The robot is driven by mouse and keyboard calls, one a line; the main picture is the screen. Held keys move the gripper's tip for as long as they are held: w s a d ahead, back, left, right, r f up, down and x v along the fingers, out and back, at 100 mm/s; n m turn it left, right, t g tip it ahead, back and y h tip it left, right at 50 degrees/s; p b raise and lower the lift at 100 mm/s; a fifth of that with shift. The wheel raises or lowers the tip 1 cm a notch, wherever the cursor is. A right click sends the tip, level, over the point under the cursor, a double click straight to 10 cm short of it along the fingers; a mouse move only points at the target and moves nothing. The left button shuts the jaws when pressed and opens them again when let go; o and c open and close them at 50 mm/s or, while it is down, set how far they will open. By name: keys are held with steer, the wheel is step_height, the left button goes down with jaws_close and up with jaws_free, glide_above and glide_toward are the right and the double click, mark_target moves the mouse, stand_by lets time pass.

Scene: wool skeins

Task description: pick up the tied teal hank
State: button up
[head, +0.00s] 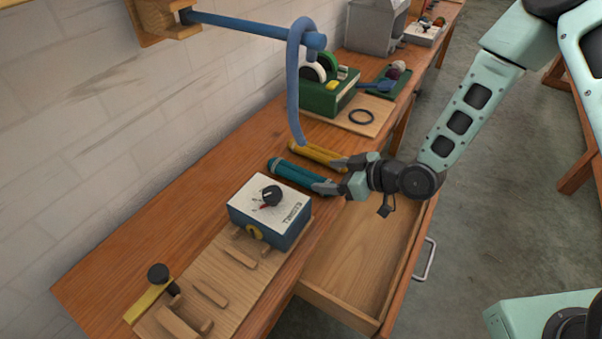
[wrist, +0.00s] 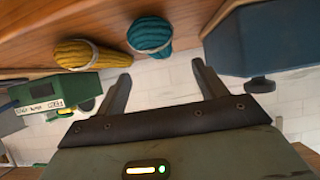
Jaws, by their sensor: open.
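The teal hank (head: 298,172) lies on the wooden bench, its long side pointing at my gripper (head: 334,175). In the wrist view, its rounded end (wrist: 150,34) shows beyond the fingertips, sideways between the two fingers. My gripper (wrist: 161,72) is open with nothing between its fingers, close to the near end of the teal hank. I cannot tell whether a finger touches it.
A blue-and-white box with a dial (head: 268,208) stands close to the teal hank. A blue strand (head: 293,95) hangs from a wall peg (head: 250,27) near the yellow hank. An open drawer (head: 340,303) juts out below my gripper. A green device (head: 328,98) stands farther back.

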mark_target(306, 174)
steer(key=p+x, duration=0.2)
steer(key=x, duration=0.6)
steer(key=shift+w+a, duration=0.1)
steer(key=c, duration=1.1)
